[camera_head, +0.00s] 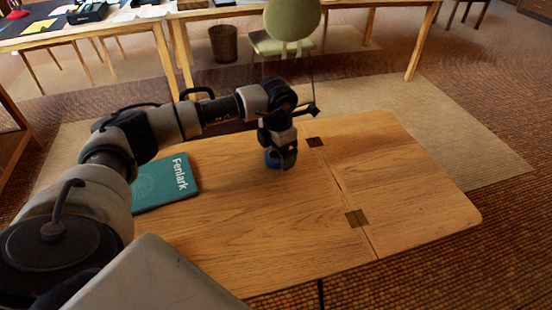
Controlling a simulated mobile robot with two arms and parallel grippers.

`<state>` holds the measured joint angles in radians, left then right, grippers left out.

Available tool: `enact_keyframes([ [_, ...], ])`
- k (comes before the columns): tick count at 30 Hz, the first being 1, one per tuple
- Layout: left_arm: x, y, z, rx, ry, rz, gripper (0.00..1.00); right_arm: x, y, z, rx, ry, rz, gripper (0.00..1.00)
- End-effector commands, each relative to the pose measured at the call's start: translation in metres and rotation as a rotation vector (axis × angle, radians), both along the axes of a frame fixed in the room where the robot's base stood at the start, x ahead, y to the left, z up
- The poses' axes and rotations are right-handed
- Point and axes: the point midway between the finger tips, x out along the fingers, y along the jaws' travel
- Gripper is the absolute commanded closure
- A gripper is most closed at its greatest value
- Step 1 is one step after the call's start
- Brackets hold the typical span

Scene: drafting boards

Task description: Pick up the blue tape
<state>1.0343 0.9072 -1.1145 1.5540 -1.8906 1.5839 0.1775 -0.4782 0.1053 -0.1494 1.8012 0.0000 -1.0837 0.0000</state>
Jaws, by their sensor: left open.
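The blue tape (272,159) is a small roll on the wooden table, near its back edge and left of the table's seam. My left gripper (283,156) points down right at the tape, with its fingers open. The gripper partly hides the tape, and I cannot tell whether a finger touches it. My right gripper does not show.
A teal book marked Fenlark (166,184) lies on the table (250,235) to the left, beside my left arm. Dark metal hinges (356,218) sit along the seam. The table's right and front parts are clear. A green chair (290,25) stands behind.

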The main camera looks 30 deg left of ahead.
Motion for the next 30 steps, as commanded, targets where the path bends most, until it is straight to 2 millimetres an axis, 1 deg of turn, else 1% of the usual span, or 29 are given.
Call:
enact_keyframes([
  [2,-0.0001,-0.0001,-0.0053,-0.001,0.0,0.0,0.1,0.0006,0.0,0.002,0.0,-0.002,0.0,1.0],
  [8,0.0,-0.0001,-0.0056,0.0,-0.001,0.0,0.1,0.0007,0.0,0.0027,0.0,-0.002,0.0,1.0],
  [9,0.0,-0.0001,-0.0055,0.0,-0.001,0.0,0.11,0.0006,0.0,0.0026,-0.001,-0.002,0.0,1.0],
  [19,0.0001,0.0,-0.0051,0.0,-0.001,0.0,0.62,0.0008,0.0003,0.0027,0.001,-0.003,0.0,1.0],
  [26,0.0002,0.0,-0.0045,-0.001,-0.002,0.0,0.63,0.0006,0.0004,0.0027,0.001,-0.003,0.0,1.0],
  [30,0.0004,0.0002,0.0015,0.0,-0.002,0.0,0.63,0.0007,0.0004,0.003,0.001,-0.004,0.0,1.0],
])
